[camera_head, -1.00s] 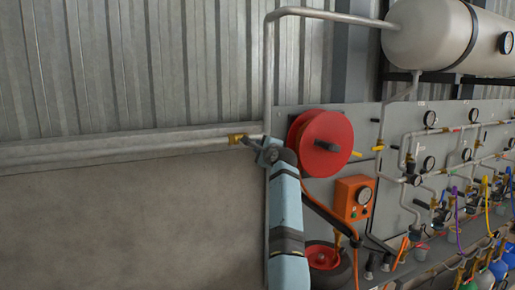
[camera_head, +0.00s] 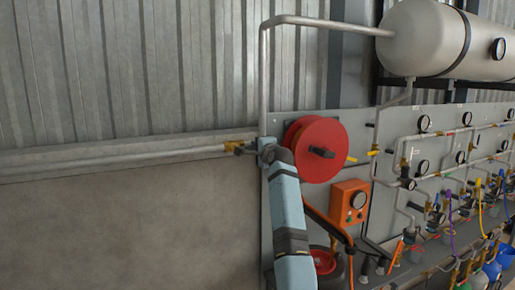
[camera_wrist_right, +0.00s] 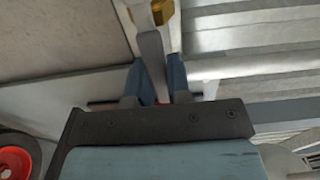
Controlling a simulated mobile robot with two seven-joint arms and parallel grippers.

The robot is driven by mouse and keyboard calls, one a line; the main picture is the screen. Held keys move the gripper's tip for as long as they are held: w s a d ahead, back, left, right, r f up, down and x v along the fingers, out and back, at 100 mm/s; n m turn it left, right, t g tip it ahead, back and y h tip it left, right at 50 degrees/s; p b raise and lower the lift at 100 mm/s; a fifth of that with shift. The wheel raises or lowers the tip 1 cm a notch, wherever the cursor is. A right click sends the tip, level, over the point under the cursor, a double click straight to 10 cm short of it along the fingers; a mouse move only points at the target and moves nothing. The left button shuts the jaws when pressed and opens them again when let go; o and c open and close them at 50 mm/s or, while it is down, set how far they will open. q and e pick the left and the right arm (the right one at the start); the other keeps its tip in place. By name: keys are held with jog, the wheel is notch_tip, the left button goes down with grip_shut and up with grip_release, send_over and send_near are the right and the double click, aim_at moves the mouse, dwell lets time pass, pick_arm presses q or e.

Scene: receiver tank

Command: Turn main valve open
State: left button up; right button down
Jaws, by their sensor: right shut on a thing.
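The main valve is a brass fitting (camera_head: 236,146) on the pale pipe along the wall, left of the panel. Its brass body (camera_wrist_right: 161,10) shows at the top of the right wrist view. A flat grey lever (camera_wrist_right: 153,60) runs from the brass down between the fingers of my right gripper (camera_wrist_right: 156,78). The gripper (camera_head: 253,150) is shut on this lever, just right of the brass body in the head view. The lever's lower end is hidden between the fingers. My left gripper is not in view.
A red hose reel (camera_head: 325,145) stands just right of my right arm, with an orange box (camera_head: 348,203) below it. A white tank (camera_head: 425,40) hangs at the upper right. Gauges and pipes cover the grey panel (camera_head: 385,135).

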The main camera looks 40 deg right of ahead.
jog(key=shift+r, duration=0.1)
jog(key=c, duration=1.1)
grip_release()
jog(key=shift+o, duration=0.2)
jog(key=b+v, duration=0.3)
jog(key=v, duration=1)
jog(key=shift+s+a, duration=0.2)
jog(key=shift+s, duration=0.15)
